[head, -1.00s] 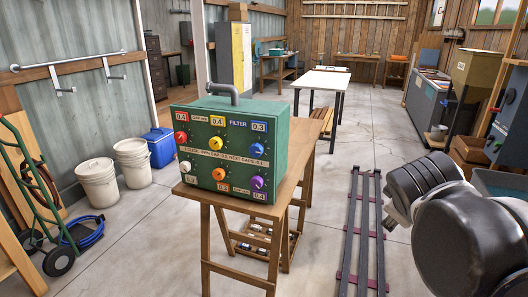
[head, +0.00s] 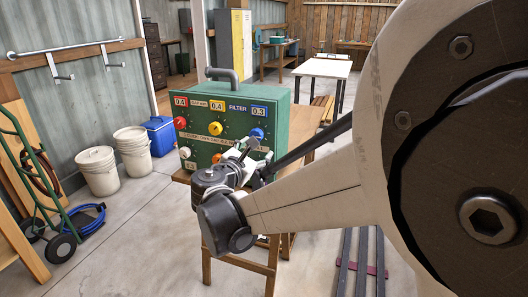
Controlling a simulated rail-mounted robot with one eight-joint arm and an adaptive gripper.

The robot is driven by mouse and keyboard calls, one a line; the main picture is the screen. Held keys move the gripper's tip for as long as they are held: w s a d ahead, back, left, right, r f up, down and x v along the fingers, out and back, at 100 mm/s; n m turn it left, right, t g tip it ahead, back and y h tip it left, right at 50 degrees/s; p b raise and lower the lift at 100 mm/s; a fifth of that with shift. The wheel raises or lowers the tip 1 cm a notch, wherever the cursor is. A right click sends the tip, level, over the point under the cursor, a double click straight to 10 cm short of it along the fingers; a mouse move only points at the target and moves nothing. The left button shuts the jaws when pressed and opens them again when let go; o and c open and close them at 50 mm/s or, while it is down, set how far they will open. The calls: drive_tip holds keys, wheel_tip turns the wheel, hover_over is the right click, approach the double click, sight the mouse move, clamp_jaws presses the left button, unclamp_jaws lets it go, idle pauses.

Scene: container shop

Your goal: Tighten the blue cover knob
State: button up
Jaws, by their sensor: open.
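The green filter box (head: 197,96) stands on a wooden trestle table (head: 318,118). On its front, the blue knob (head: 257,135) is at the upper right, under the blue label reading 0.3 (head: 258,111). My gripper (head: 246,150) is in front of the box's lower right, just left of and below the blue knob. It is open, with nothing seen between its fingers. I cannot tell how far it is from the panel. My gripper and wrist hide the purple knob and part of the lower row.
The red knob (head: 180,123) and yellow knob (head: 215,129) share the upper row. The white knob (head: 185,153) and orange knob (head: 217,158) are below. A grey pipe (head: 222,73) tops the box. White buckets (head: 98,172) stand on the floor at left. My arm covers the right side.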

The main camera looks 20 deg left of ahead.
sight(256, 135)
drive_tip(key=s+a+n+t, duration=0.1)
drive_tip(key=s+a+n, duration=0.2)
drive_tip(key=a, duration=0.1)
drive_tip(key=w, duration=0.4)
drive_tip(key=w+b, duration=0.1)
drive_tip(key=w, duration=0.8)
drive_tip(key=shift+w+d+f, duration=0.15)
drive_tip(key=shift+d+f, duration=0.05)
drive_tip(key=shift+d, duration=0.2)
drive_tip(key=shift+c, duration=0.3)
drive_tip(key=shift+m, duration=0.3)
drive_tip(key=c, duration=1.2)
